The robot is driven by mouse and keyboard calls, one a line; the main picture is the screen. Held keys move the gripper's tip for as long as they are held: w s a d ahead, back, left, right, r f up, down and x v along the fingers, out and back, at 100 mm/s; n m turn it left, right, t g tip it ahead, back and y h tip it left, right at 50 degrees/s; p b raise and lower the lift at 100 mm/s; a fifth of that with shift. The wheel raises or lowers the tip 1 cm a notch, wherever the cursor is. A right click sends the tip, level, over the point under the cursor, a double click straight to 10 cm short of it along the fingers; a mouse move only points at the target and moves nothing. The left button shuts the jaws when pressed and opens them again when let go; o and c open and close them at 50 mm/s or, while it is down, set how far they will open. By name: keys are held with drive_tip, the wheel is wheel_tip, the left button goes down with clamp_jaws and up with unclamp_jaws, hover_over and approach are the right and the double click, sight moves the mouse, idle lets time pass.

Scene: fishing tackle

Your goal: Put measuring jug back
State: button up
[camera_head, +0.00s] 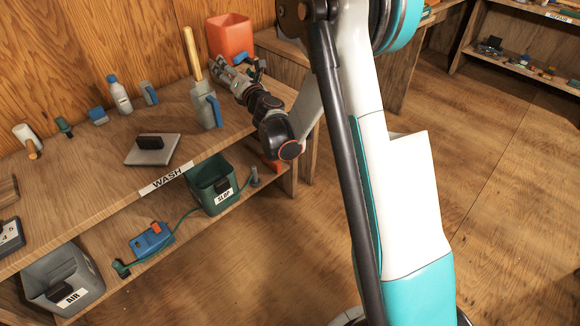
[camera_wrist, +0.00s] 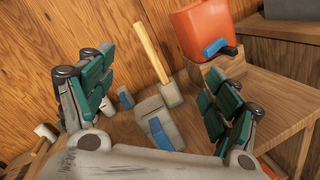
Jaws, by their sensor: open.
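The likely measuring jug, a grey vessel with a blue handle (camera_head: 206,104), stands upright on the bench near its front edge. In the wrist view the grey and blue jug (camera_wrist: 154,128) shows low in the middle, between my fingers. My gripper (camera_head: 232,70) is over the right end of the bench, right of the jug and in front of the orange bucket. In the wrist view my gripper (camera_wrist: 153,72) has its green-padded fingers wide apart with nothing held.
A wooden-handled tool (camera_head: 191,50) stands just behind the jug. An orange bucket (camera_head: 231,36) is at the back right. A smaller grey-blue vessel (camera_head: 149,93), a bottle (camera_head: 120,95) and a grey plate (camera_head: 153,150) stand leftward. A green SLOP bin (camera_head: 212,185) is below.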

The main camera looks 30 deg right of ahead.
drive_tip(key=s+d+r+m+g+h, duration=0.25)
drive_tip(key=s+r+m, duration=0.25)
drive_tip(key=s+m, duration=0.3)
drive_tip(key=s+d+r+m+g+h, duration=0.2)
drive_tip(key=s+d+r+m, duration=0.1)
drive_tip(key=s+r+m, duration=0.3)
drive_tip(key=s+a+f+m+g+y, duration=0.1)
drive_tip(key=s+m, duration=0.4)
drive_tip(key=s, duration=0.5)
drive_tip(key=s+a+f+m+g+y, duration=0.1)
drive_tip(key=s+a+f+m+g, duration=0.2)
drive_tip(key=s, duration=0.8)
drive_tip(key=s+a+f+m+g+y, duration=0.1)
drive_tip(key=s+a+f+m+g, duration=0.2)
drive_tip(key=s+f+m, duration=0.3)
drive_tip(key=s+a+m, duration=0.1)
drive_tip(key=s, duration=0.4)
drive_tip(key=shift+a+f, duration=0.15)
drive_tip(key=shift+f, duration=0.2)
